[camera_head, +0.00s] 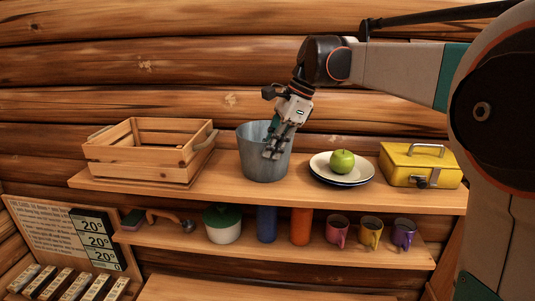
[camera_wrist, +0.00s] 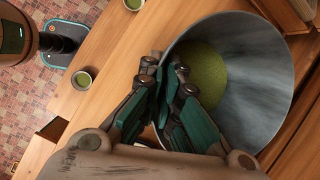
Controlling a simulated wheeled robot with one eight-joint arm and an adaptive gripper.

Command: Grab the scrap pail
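The scrap pail (camera_head: 253,163) is a grey metal bucket standing upright on the upper shelf, between the wooden crate and the plates. In the wrist view its wide mouth (camera_wrist: 262,70) faces the camera, with a green bottom or contents inside. My gripper (camera_head: 270,154) reaches down over the pail's near rim from above. In the wrist view my fingers (camera_wrist: 165,72) are drawn close together, one outside the wall and one over the inside, with the rim running between them. The fingers hide the exact contact.
A wooden crate (camera_head: 132,171) stands left of the pail. Stacked plates (camera_head: 323,174) with a green apple (camera_head: 342,161) and a yellow toolbox (camera_head: 420,165) stand right. The lower shelf (camera_head: 375,256) holds mugs, a lidded pot (camera_head: 222,225) and cylinders. The log wall is close behind.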

